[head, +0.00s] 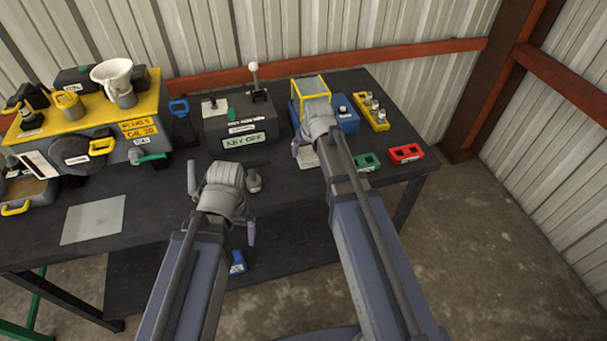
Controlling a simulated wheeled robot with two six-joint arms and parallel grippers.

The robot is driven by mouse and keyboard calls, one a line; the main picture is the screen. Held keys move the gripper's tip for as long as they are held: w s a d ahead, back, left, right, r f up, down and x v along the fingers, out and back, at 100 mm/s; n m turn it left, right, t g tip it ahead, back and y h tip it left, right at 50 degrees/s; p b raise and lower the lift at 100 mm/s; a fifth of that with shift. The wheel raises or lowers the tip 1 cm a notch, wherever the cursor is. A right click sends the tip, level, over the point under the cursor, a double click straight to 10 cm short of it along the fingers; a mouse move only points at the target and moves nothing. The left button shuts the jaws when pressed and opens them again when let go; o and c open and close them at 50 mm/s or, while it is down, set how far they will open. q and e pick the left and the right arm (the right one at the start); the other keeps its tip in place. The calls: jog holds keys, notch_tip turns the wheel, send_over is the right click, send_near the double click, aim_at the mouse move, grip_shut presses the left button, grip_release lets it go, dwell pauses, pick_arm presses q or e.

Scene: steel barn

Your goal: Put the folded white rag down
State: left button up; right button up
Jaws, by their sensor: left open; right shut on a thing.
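The folded white rag (307,159) shows only in part, as a small pale patch under my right gripper. My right gripper (309,146) is shut on it at the middle right of the dark table, in front of the blue box. The wrist hides most of the fingers and the rag, and I cannot tell whether the rag touches the tabletop. My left gripper (221,180) is open over the table's front part, left of the right one, with nothing visible in it.
The dark table (158,192) carries a grey sheet (93,219) at left. A labelled grey box with a lever (238,124) stands behind my grippers. A blue box (346,116), yellow tray (371,112), green block (367,161) and red block (406,153) stand at right.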

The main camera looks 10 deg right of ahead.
pick_arm(q)
jog(key=shift+o, duration=0.2)
notch_tip(320, 180, down, 6)
jog(key=b, duration=0.6)
jog(key=shift+f, duration=0.2)
pick_arm(e)
jog(key=shift+f, duration=3.2)
jog(key=shift+f, duration=0.1)
pick_arm(q)
notch_tip(320, 180, down, 4)
jog(key=b, duration=0.3)
jog(key=shift+r+b, duration=0.15)
jog(key=shift+b, duration=0.25)
pick_arm(e)
notch_tip(320, 180, down, 4)
jog(key=shift+r, duration=0.25)
jog(key=shift+f, duration=0.15)
jog(key=o, duration=1)
jog(key=shift+c, duration=0.2)
